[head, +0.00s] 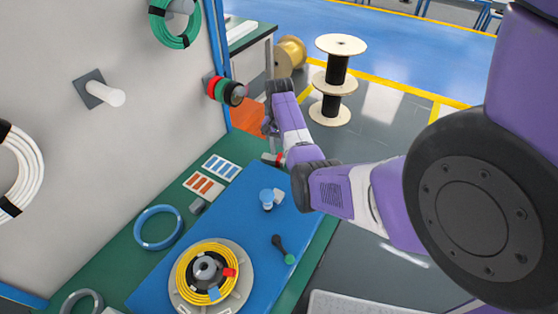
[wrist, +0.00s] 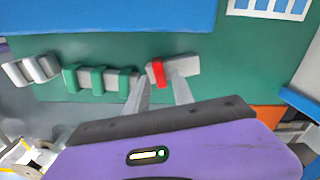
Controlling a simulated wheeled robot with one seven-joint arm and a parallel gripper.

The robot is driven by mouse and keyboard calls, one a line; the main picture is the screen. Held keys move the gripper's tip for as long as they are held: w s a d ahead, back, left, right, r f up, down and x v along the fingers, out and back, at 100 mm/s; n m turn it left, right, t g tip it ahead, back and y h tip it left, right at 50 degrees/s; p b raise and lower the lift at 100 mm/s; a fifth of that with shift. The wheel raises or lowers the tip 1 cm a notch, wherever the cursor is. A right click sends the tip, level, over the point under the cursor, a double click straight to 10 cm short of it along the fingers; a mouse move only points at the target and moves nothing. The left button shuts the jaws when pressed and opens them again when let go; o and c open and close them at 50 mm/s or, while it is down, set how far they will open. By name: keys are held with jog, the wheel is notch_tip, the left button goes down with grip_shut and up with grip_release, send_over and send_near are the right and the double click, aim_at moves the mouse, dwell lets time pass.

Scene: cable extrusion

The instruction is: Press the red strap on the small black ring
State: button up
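A red strap (wrist: 157,73) sits on a small grey block (wrist: 186,64) at the edge of the green bench, and part of it shows in the head view (head: 268,157). My gripper (wrist: 161,78) is open, its two fingers apart with the red strap between their tips in the wrist view; I see no contact, and the depth is unclear. In the head view my gripper (head: 268,128) is small and partly hidden by my arm. A dark grey ring (head: 82,302) lies at the lower left and may be the small black ring.
Green straps (wrist: 97,79) and white straps (wrist: 30,69) sit on blocks beside the red one. On the blue mat (head: 165,270) are a yellow coil (head: 187,277) with red and blue straps, a blue-capped bottle (head: 266,198) and a dark tool (head: 282,248). A blue ring (head: 158,228) lies left.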

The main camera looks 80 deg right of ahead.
jog(key=shift+f+b, duration=0.5)
jog(key=shift+f, duration=0.45)
jog(key=shift+r+p, duration=0.25)
jog(key=shift+p, duration=0.15)
jog(key=shift+c, duration=0.2)
grip_shut()
notch_tip(320, 180, up, 8)
jog(key=p, duration=0.7)
dwell(0.4)
